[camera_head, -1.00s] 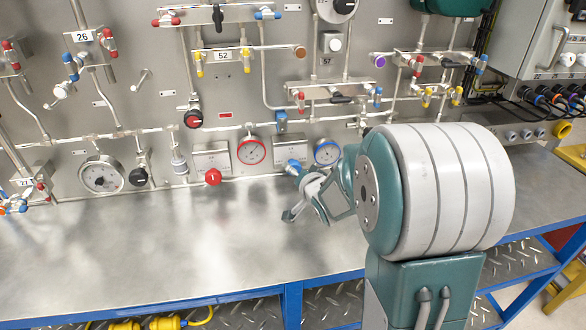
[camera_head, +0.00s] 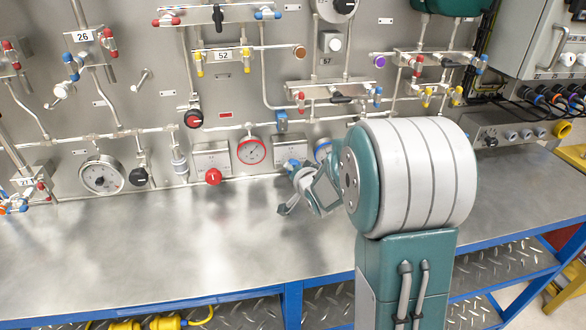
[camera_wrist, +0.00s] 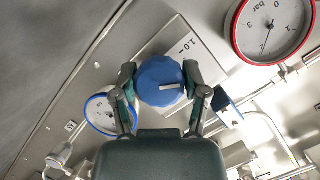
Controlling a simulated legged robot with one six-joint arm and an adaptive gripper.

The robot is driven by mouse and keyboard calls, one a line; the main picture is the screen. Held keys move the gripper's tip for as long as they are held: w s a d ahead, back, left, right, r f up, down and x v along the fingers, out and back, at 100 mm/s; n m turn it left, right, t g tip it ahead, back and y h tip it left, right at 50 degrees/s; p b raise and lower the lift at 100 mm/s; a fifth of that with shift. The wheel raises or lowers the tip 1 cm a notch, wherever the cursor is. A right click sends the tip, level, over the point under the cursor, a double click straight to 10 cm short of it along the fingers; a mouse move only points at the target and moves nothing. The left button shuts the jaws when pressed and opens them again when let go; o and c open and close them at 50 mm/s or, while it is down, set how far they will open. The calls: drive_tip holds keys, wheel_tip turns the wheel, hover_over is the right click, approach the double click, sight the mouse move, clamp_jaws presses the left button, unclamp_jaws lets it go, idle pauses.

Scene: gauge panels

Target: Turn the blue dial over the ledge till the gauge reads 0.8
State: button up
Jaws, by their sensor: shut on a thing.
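The blue dial (camera_wrist: 160,82) sits on a pale plate marked 1.0 in the wrist view, with a white pointer line on its face. My gripper (camera_wrist: 159,76) is shut on it, one finger at each side. In the head view the blue dial (camera_head: 292,165) shows above the ledge (camera_head: 150,240), partly hidden by my gripper (camera_head: 297,181). The blue-rimmed gauge (camera_wrist: 101,114) is left of the dial in the wrist view, partly covered by a finger. In the head view this gauge (camera_head: 322,148) is partly hidden by my arm. Its reading is too small to tell.
A red-rimmed gauge (camera_head: 251,150) and a red dial (camera_head: 213,177) are left of the blue dial in the head view. Pipes and small valves cover the panel above. The metal ledge is clear of objects.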

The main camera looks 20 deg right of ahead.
drive_tip(key=shift+n, duration=0.3)
drive_tip(key=o, duration=1.1)
drive_tip(key=shift+o, duration=0.2)
drive_tip(key=v, duration=1.1)
drive_tip(key=shift+s, duration=0.4)
drive_tip(key=shift+a+r, duration=0.15)
drive_tip(key=shift+r, duration=0.05)
